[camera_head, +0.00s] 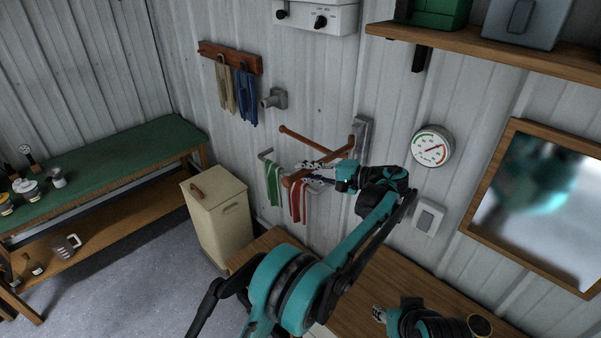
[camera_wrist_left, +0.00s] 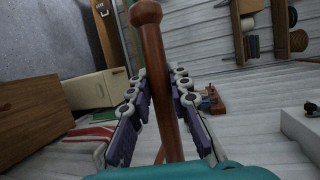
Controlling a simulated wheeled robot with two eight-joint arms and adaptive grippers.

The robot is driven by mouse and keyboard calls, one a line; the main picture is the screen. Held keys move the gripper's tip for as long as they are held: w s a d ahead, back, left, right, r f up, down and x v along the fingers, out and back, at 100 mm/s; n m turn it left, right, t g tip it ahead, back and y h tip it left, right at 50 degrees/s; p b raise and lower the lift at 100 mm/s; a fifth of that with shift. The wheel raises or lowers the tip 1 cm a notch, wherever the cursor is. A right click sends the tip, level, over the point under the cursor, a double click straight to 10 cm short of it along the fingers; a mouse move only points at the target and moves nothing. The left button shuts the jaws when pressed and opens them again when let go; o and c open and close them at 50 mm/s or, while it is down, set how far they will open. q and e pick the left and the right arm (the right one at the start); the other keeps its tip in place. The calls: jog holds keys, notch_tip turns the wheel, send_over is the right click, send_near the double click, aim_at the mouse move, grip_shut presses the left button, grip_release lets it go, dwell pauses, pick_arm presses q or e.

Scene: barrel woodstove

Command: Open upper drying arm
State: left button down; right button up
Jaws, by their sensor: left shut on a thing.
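A wall drying rack (camera_head: 362,133) has brown wooden arms swung out from a grey bracket. One wooden arm (camera_head: 304,138) reaches out to the upper left. Another wooden arm (camera_head: 332,157) angles down to the left and ends in a rounded knob. My left gripper (camera_head: 312,175) is at this second arm, close to its knob end. In the left wrist view the wooden arm (camera_wrist_left: 153,45) runs between the fingers of my left gripper (camera_wrist_left: 160,78), its knob beyond the fingertips. My right gripper (camera_head: 380,313) shows only partly at the bottom; its jaws are unclear.
A green striped towel (camera_head: 273,183) and a red striped towel (camera_head: 297,202) hang just below the arms. A round gauge (camera_head: 432,147), a wall switch (camera_head: 428,217) and a framed mirror (camera_head: 541,207) are to the right. A cream bin (camera_head: 222,222) stands below left.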

pick_arm(q)
jog(key=c, duration=1.6)
grip_release()
jog(key=shift+c, duration=0.2)
jog(key=shift+o, duration=1.2)
jog(key=shift+w, duration=0.15)
jog(key=v, duration=1.2)
